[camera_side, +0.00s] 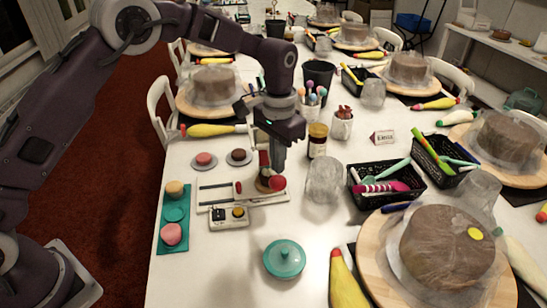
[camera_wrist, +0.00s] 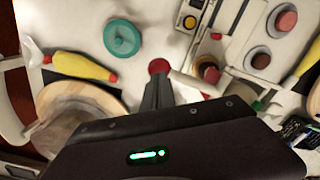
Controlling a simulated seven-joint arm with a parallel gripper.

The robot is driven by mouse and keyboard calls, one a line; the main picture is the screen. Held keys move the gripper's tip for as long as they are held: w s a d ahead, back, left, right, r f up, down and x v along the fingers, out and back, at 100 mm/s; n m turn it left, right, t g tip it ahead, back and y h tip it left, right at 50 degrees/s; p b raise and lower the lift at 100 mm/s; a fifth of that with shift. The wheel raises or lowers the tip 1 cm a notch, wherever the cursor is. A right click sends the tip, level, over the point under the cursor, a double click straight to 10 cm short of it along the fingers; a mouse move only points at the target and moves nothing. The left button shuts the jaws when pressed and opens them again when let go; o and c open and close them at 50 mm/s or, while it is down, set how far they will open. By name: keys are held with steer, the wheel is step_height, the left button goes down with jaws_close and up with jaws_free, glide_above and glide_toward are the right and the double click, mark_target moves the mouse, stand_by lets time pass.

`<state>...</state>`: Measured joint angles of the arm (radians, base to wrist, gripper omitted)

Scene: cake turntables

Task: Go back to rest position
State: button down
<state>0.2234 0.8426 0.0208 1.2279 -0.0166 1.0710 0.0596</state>
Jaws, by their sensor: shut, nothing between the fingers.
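My gripper (camera_side: 278,165) points down over the left part of the white table in the side view, with its fingers together and empty. In the wrist view my gripper (camera_wrist: 157,88) shows as closed dark fingers beside a red ball-like knob (camera_wrist: 158,67). In the side view that red knob (camera_side: 277,183) sits just below the fingertips, on or beside a small white device (camera_side: 243,193) with slots. I cannot tell whether the fingertips touch it.
A teal lid (camera_side: 284,259) lies in front, with a clear glass (camera_side: 325,180) to the right. A brown cake (camera_side: 447,247) stands on a round board at front right. Black baskets (camera_side: 387,184), a jar (camera_side: 317,140) and cups stand close to the right of my gripper.

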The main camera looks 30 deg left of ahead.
steer(key=shift+r, duration=1.75)
steer(key=s+a+r+n+t, duration=0.1)
steer(key=s+a+r, duration=0.2)
steer(key=s+r, duration=0.45)
steer(key=s+a+r+t, duration=0.2)
steer(key=s+a+r, duration=0.2)
steer(key=s+r, duration=0.3)
steer(key=s+a+n+t, duration=0.1)
steer(key=s, duration=0.8)
steer(key=s+a+f+n+t, duration=0.1)
steer(key=s+a, duration=0.1)
steer(key=s, duration=0.7)
steer(key=shift+s+a+f+t, duration=0.2)
steer(key=shift+f+t, duration=0.1)
